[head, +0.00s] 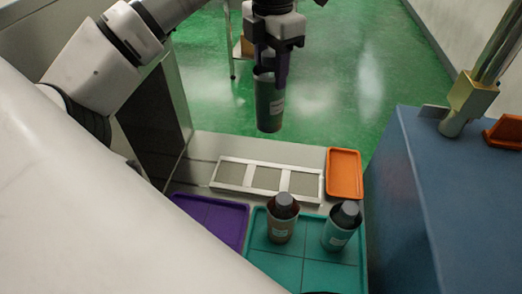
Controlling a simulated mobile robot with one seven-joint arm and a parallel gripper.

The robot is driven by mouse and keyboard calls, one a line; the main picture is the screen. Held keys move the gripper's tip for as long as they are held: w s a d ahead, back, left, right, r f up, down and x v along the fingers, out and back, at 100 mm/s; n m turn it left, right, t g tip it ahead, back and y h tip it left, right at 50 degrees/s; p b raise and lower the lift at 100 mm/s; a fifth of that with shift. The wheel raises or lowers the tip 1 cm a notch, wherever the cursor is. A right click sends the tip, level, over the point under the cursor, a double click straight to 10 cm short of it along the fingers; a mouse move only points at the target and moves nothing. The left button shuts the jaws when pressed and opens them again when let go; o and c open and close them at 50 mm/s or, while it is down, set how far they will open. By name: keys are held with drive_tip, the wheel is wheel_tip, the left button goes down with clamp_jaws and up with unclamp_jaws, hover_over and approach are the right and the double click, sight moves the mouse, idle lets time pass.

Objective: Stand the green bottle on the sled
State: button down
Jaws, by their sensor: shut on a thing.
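A teal-green bottle (338,232) with a dark cap stands slightly tilted on the teal tray, beside a brownish bottle (281,224). I cannot tell surely which is the green bottle. A pale metal frame with three grey pads (268,179) lies on the bench, below the held bottle in the picture. I cannot tell for sure whether this is the sled.
The teal tray (275,262) is at the front, with a purple tray (213,218) to its left. An orange tray (344,174) lies right of the frame. A blue cabinet (465,200) at right carries a slanted metal post with a brass block (472,96). Green floor lies behind.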

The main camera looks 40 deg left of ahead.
sight(269, 101)
drive_tip(key=shift+w+a+f, duration=0.1)
drive_tip(key=shift+f, duration=0.1)
wheel_tip(269, 101, down, 19)
drive_tip(key=b, duration=1)
drive_tip(key=shift+f, duration=0.3)
drive_tip(key=shift+f+b, duration=0.15)
drive_tip(key=shift+b, duration=0.25)
drive_tip(key=c, duration=0.7)
unclamp_jaws()
drive_tip(key=shift+c, duration=0.2)
drive_tip(key=shift+r, duration=0.25)
wheel_tip(269, 101, up, 12)
drive_tip(key=shift+b, duration=0.4)
